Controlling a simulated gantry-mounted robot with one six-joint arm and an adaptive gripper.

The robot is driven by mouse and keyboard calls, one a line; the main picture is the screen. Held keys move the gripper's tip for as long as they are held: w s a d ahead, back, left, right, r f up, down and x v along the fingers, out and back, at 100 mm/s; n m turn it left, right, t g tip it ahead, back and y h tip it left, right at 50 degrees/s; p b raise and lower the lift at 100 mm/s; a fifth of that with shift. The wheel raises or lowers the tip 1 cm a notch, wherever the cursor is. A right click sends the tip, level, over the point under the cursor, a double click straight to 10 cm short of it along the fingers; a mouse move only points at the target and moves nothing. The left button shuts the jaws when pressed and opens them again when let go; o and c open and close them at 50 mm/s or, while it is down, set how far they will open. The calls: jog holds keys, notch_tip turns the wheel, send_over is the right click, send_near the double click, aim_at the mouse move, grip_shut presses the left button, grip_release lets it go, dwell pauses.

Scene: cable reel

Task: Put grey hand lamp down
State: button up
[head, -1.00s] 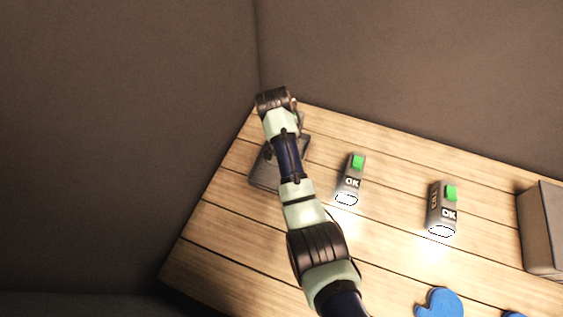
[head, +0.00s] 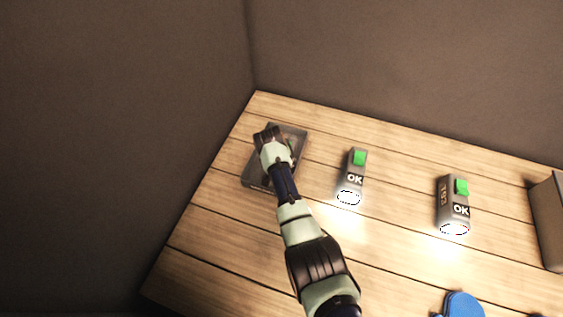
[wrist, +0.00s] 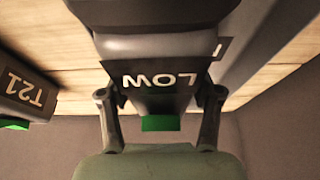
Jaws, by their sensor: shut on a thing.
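In the wrist view my gripper (wrist: 158,105) is shut on a grey hand lamp (wrist: 155,47) with a LOW label and a green switch. In the head view my gripper (head: 268,135) is over the dark grey tray (head: 298,133) at the table's far left corner and hides much of it. Only a little green of the held lamp shows there beside my gripper. The tray's wall (wrist: 262,55) shows at the right of the wrist view. I cannot tell whether the lamp touches the tray floor.
Two other grey lamps with OK labels and green switches, a near one (head: 354,180) and a farther right one (head: 453,205), lie lit on the wooden table (head: 400,180). A blue thing (head: 462,305) is at the bottom right, a grey box (head: 550,220) at the right edge.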

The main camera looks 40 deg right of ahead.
jog(key=shift+w+r, duration=0.1)
jog(key=shift+r, duration=0.1)
jog(key=shift+f, duration=0.1)
jog(key=o, duration=1.7)
jog(key=shift+f, duration=0.1)
jog(key=shift+c, duration=0.2)
jog(key=shift+r, duration=0.25)
jog(key=p+v, duration=0.7)
jog(key=v, duration=0.4)
jog(key=shift+a+r, duration=0.15)
jog(key=shift+r, duration=0.2)
